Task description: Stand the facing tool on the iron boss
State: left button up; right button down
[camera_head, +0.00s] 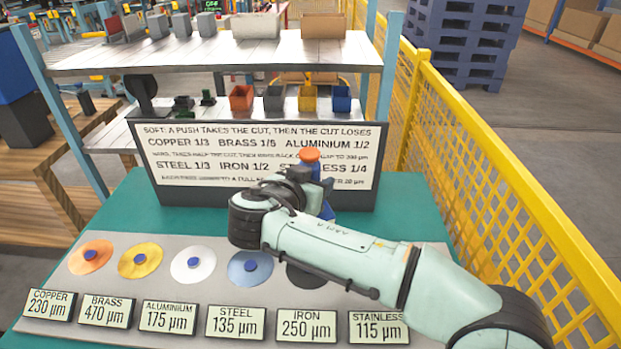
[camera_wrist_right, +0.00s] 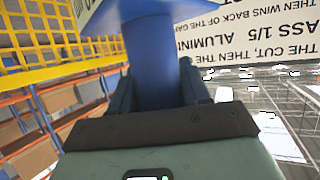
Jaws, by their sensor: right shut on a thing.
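The facing tool (camera_head: 310,156) has an orange top and a blue body. It stands out above the far part of the bench, in front of the lower sign. In the right wrist view its blue shaft and wider blue part (camera_wrist_right: 155,60) fill the space between the fingers. My right gripper (camera_head: 322,187) is shut on the tool; it also shows in the right wrist view (camera_wrist_right: 158,92). The iron disc (camera_head: 302,276) is dark and lies behind the IRON 250 µm label, its boss hidden by my right arm. The tool is apart from it, farther back. My left gripper is out of view.
Copper (camera_head: 91,257), brass (camera_head: 140,260), aluminium (camera_head: 193,265) and steel (camera_head: 250,267) discs lie left of iron, each with a blue centre. My arm hides the stainless disc. A sign (camera_head: 240,160) and shelf stand behind. A yellow fence (camera_head: 490,190) runs right.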

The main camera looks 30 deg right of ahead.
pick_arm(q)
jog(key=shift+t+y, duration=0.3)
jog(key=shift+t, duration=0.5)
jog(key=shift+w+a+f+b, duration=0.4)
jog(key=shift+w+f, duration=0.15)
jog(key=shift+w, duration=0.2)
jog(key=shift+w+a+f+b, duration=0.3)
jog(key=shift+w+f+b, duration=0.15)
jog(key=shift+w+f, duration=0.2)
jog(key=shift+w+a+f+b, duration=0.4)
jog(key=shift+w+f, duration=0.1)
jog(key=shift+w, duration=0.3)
pick_arm(e)
notch_tip(320, 180, down, 15)
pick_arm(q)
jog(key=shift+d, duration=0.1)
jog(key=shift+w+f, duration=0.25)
pick_arm(e)
jog(key=c, duration=0.5)
grip_release()
jog(key=shift+f, duration=0.2)
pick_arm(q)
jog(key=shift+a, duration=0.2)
